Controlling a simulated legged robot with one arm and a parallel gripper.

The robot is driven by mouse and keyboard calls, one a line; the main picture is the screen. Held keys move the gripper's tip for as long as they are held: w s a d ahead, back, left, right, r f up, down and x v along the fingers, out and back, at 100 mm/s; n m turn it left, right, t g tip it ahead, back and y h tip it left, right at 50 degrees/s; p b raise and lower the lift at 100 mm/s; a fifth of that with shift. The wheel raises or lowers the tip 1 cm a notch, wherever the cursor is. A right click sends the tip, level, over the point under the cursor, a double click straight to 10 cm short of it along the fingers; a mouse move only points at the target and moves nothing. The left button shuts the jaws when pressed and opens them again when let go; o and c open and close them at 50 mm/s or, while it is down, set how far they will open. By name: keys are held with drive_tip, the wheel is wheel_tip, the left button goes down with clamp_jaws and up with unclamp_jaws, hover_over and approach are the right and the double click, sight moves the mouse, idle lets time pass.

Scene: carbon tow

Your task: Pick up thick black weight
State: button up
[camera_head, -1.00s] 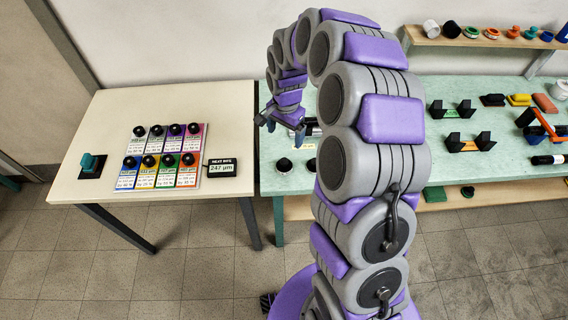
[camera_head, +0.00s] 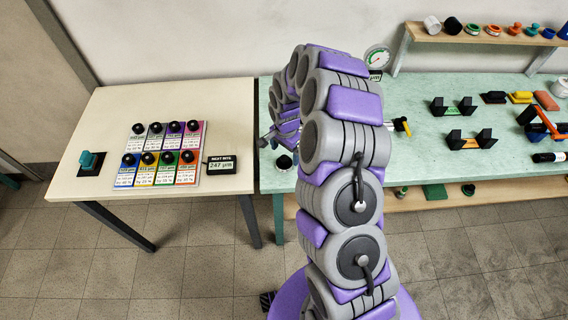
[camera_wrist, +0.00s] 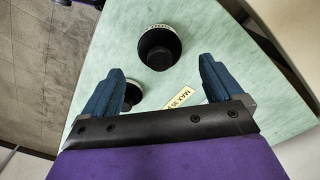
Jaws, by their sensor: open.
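In the wrist view, a round black weight (camera_wrist: 160,47) with a pale graduated rim stands on the green table, beyond my fingertips and between their lines. A second black weight (camera_wrist: 133,93) is partly hidden by my left finger. My gripper (camera_wrist: 158,78) is open and empty, its two blue fingers spread above the table. In the head view, my gripper (camera_head: 270,141) hangs over the left end of the green table, just above a black-topped weight (camera_head: 284,162). My arm hides the table behind it. I cannot tell which weight is the thick one.
A label (camera_wrist: 180,97) lies by the weights. The cream table (camera_head: 100,140) at left holds several black-knobbed pieces on coloured cards (camera_head: 160,157) and a display (camera_head: 222,167). Black brackets (camera_head: 470,140) and blocks stand at right. A wooden shelf (camera_head: 480,40) and a gauge (camera_head: 377,58) are behind.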

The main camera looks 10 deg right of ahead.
sight(284, 157)
drive_tip(key=shift+a+f+b, duration=0.15)
drive_tip(key=shift+f+b, duration=0.05)
drive_tip(key=shift+f, duration=1.2)
drive_tip(key=shift+a+f+b, duration=0.15)
drive_tip(key=shift+f+b, duration=0.05)
drive_tip(key=shift+f, duration=1.2)
drive_tip(key=shift+s, duration=0.1)
drive_tip(key=shift+c, duration=0.3)
drive_tip(key=c, duration=1.5)
drive_tip(key=shift+o, duration=0.2)
drive_tip(key=shift+r, duration=0.1)
